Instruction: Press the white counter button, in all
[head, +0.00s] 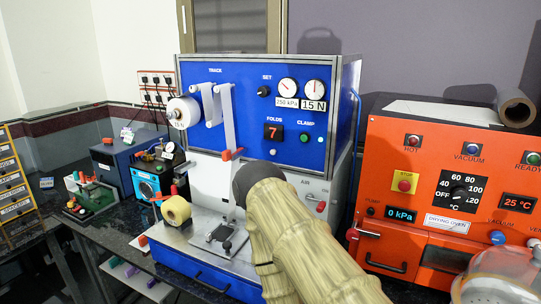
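The blue machine panel (240,100) carries a counter labelled FOLDS with a red 7 on its display (273,132). A small pale round button (272,152) sits just below the display and looks like the white counter button. My arm, in a beige sleeve, comes in from the lower right. Its dark rounded end (256,178) is just below and left of the button in the picture. I cannot tell whether it touches the panel. My fingertips are hidden, so their opening does not show.
A green CLAMP button (304,137) is close to the right of the display. A tape roll (184,112) and a white web hang at the panel's left. A yellow roll (176,210) sits below. An orange drying oven (400,150) stands to the right.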

